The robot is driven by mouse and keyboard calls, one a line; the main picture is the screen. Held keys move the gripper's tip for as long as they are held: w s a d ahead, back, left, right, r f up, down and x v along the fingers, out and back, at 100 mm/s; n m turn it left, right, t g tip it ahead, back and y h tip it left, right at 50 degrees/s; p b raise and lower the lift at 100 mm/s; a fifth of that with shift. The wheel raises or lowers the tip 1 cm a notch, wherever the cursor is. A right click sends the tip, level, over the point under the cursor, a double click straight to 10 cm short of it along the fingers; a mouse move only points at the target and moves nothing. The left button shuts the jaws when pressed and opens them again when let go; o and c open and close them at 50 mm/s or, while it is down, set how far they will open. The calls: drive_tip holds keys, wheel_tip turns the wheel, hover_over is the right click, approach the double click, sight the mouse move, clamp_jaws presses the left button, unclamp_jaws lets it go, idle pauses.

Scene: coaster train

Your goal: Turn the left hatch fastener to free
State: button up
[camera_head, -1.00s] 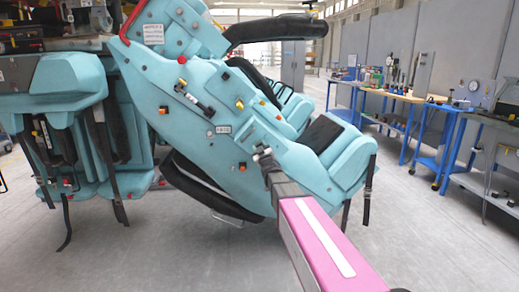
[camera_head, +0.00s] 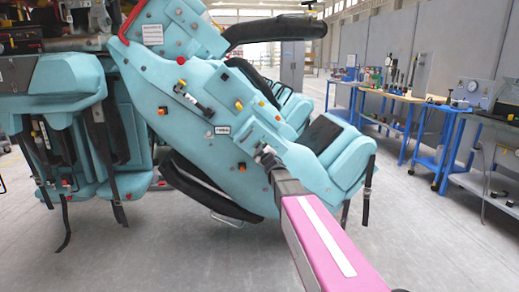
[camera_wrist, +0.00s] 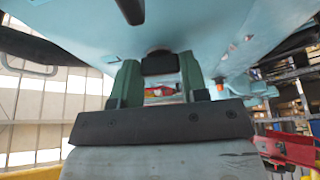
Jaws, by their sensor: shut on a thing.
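The teal coaster car (camera_head: 205,115) hangs tilted in the head view, with several small fittings on its side panel. My gripper (camera_head: 262,153) is at the lower part of this panel. In the wrist view, the two green fingers of my gripper (camera_wrist: 159,75) stand on either side of a dark block-like piece, which I take as the left hatch fastener (camera_wrist: 160,62). The gripper is shut on it, close under the teal surface. In the head view the fastener is hidden or too small to make out. How far it is turned cannot be told.
A black-handled lever (camera_head: 193,99) and a yellow button (camera_head: 239,105) sit on the panel above my gripper. Dark straps (camera_head: 108,165) hang at the left. Blue workbenches (camera_head: 415,110) stand at the right. Open floor (camera_head: 410,220) lies between.

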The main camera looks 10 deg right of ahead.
drive_tip(key=o, duration=0.9)
drive_tip(key=v, duration=1)
drive_tip(key=shift+s+f, duration=0.15)
drive_tip(key=shift+s, duration=0.25)
